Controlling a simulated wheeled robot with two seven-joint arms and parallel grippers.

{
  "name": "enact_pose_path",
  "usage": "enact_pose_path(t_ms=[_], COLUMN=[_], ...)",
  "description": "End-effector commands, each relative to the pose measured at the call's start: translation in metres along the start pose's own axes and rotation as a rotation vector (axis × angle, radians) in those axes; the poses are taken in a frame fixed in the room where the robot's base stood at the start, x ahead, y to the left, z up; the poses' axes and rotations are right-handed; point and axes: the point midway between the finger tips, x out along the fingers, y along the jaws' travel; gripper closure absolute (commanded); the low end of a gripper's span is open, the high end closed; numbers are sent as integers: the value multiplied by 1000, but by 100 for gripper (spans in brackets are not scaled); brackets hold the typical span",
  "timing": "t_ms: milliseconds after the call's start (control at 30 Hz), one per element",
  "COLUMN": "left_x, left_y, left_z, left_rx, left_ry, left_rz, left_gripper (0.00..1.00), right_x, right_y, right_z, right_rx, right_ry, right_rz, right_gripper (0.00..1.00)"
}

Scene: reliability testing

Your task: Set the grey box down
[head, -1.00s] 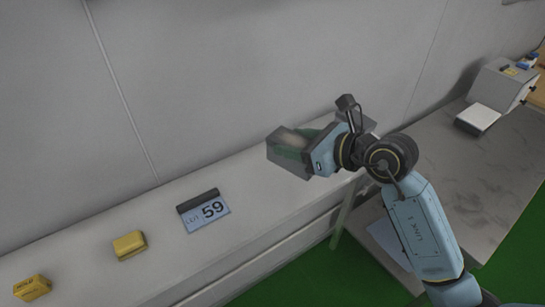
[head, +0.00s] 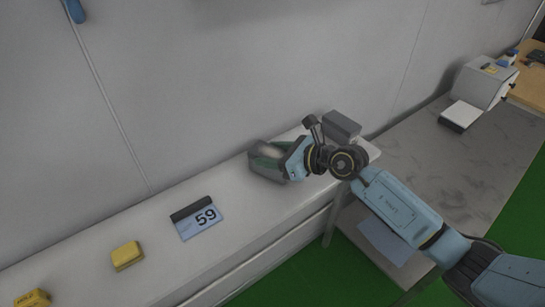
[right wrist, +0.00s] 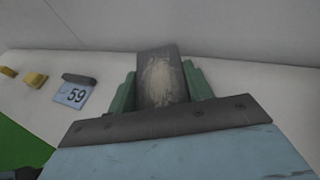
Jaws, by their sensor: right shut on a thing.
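The grey box (head: 262,170), with a worn pale patch on its face, is between the green fingers of my right gripper (head: 270,158). The gripper is shut on it. The box is at or just over the pale shelf (head: 150,225); I cannot tell whether it touches. In the right wrist view the box (right wrist: 160,68) shows between the two fingers (right wrist: 161,85), its far end toward the wall. My left gripper is not in view.
A sign reading 59 (head: 200,219) and yellow blocks (head: 127,256) (head: 33,299) lie left along the shelf. Another grey block (head: 341,125) stands behind my right wrist. A grey marbled table (head: 430,165) with a device (head: 487,82) is at right. Shelf between sign and box is clear.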

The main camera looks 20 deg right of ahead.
Motion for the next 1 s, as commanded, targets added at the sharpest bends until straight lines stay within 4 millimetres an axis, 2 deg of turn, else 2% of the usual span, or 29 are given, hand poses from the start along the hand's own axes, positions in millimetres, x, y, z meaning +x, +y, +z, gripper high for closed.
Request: enact_pose_path(t_ms=[100,467,500,633,667,1000], left_x=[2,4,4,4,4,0], left_y=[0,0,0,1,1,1], left_z=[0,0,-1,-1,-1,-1], left_rx=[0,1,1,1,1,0], left_ry=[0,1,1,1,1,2], left_rz=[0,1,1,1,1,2], left_gripper=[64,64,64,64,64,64], right_x=[3,4,4,4,4,2], right_y=[-1,0,0,0,0,0], right_z=[-6,-10,-11,-11,-11,-6], right_rx=[-2,-2,-1,-1,-1,-2], right_ry=[-5,-5,-1,-1,-1,-1], right_rz=[-2,-2,-1,-1,-1,-1], right_gripper=[86,86,47,30,27,27])
